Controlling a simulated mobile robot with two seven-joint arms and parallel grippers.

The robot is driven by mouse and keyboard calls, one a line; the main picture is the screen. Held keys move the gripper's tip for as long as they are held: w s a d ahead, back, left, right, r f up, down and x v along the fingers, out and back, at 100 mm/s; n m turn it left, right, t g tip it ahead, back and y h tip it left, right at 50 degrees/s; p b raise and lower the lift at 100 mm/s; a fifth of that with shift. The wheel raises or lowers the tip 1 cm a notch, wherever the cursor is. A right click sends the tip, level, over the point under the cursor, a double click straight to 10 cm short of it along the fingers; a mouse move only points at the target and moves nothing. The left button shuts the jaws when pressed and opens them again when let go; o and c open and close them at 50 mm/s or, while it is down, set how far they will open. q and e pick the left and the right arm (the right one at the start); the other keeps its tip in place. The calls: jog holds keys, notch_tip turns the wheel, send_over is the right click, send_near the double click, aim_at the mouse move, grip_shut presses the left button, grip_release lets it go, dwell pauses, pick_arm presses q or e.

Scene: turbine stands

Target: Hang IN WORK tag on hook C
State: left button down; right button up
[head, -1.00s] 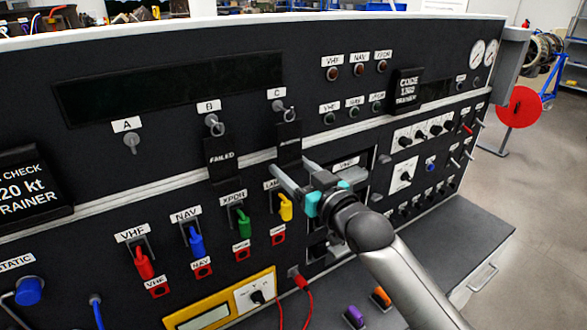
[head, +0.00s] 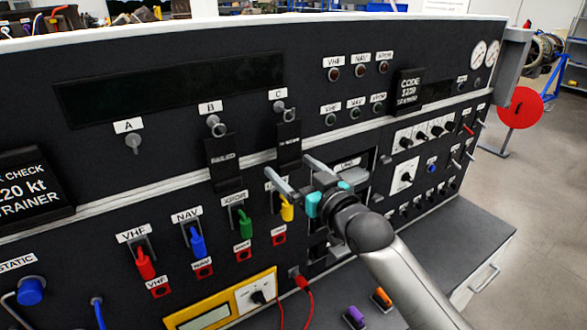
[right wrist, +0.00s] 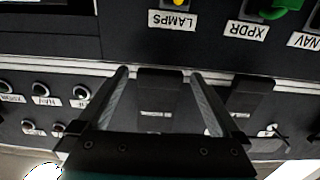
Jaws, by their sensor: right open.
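Hook C (head: 280,106) is on the upper panel under its label. A black tag (head: 288,147) hangs from it by a ring; its lettering is too blurred to read. My right gripper (head: 288,168) is open and empty, just below and in front of this tag. In the right wrist view, which is upside down, the tag (right wrist: 158,103) shows between the two spread fingers, with gaps on both sides. Hook B (head: 214,122) holds another black tag (head: 224,166). Hook A (head: 133,142) is bare. My left gripper is out of view.
The grey shelf (head: 455,240) at lower right has free room.

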jog(key=shift+p+v, duration=1.55)
jog(key=shift+v, duration=0.75)
jog(key=shift+p+v, duration=0.55)
jog(key=shift+v, duration=0.6)
